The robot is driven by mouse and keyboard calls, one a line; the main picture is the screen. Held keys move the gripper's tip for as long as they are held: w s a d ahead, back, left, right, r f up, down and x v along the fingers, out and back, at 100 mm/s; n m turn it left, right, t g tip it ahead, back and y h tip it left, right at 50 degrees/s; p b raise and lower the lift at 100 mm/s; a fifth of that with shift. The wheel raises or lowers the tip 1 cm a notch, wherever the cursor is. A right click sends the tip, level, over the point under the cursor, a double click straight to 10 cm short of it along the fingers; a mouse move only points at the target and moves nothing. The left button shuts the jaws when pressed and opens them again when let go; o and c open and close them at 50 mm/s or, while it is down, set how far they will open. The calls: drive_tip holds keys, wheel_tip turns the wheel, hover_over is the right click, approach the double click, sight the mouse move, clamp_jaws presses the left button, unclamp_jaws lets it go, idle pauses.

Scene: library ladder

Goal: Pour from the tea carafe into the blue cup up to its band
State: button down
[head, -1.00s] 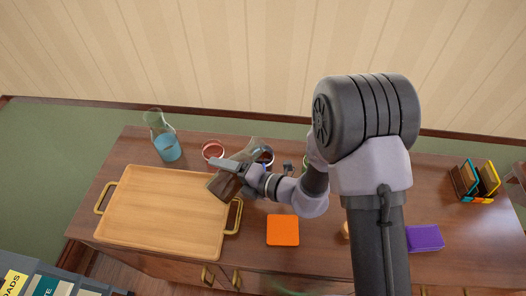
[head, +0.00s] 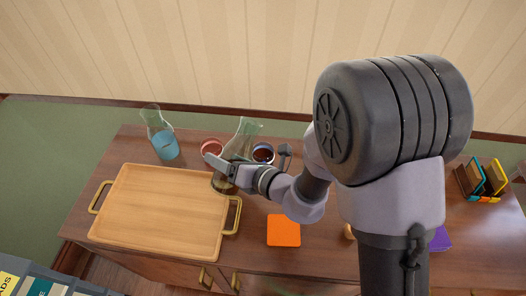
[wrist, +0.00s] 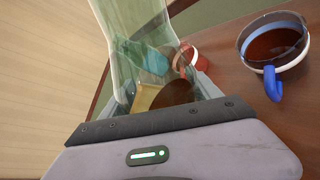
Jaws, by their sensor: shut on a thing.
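The tea carafe (head: 243,135) is clear glass with brown tea low inside. My gripper (head: 227,173) is shut on it; in the wrist view the jaws (wrist: 160,98) sit either side of the glass. The carafe stands close to upright, its mouth leaning a little right in the head view; I cannot tell if its base touches the table. The blue cup (head: 263,153) is just right of it. In the wrist view the blue cup (wrist: 273,87) is upright, apart from the carafe, holding dark tea with a pale band around the wall near the tea surface. No stream shows.
A red cup (head: 211,148) stands behind the gripper. A carafe of blue liquid (head: 165,146) is at the back left. A wooden tray (head: 160,210) fills the left; an orange mat (head: 284,230) lies in front. A book holder (head: 482,180) stands at right.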

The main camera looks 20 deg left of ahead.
sight(227, 147)
wheel_tip(227, 147, down, 2)
drive_tip(key=n+b, duration=0.1)
drive_tip(key=n+t+b, duration=0.1)
drive_tip(key=b, duration=0.1)
drive_tip(key=shift+w+f, duration=0.15)
drive_tip(key=shift+f, duration=0.05)
drive_tip(key=n+t+b, duration=0.1)
drive_tip(key=n+b, duration=0.1)
drive_tip(key=b, duration=0.1)
drive_tip(key=shift+w+r+n+p, duration=0.1)
drive_tip(key=shift+r+n+p, duration=0.2)
drive_tip(key=shift+n, duration=0.1)
drive_tip(key=shift+w+r+n+t, duration=0.2)
drive_tip(key=shift+r+n+t, duration=0.15)
drive_tip(key=shift+n+t, duration=0.05)
drive_tip(key=shift+r+n, duration=0.3)
drive_tip(key=shift+r, duration=0.05)
wheel_tip(227, 147, up, 5)
drive_tip(key=p, duration=0.5)
drive_tip(key=shift+f, duration=0.1)
drive_tip(key=shift+w, duration=0.1)
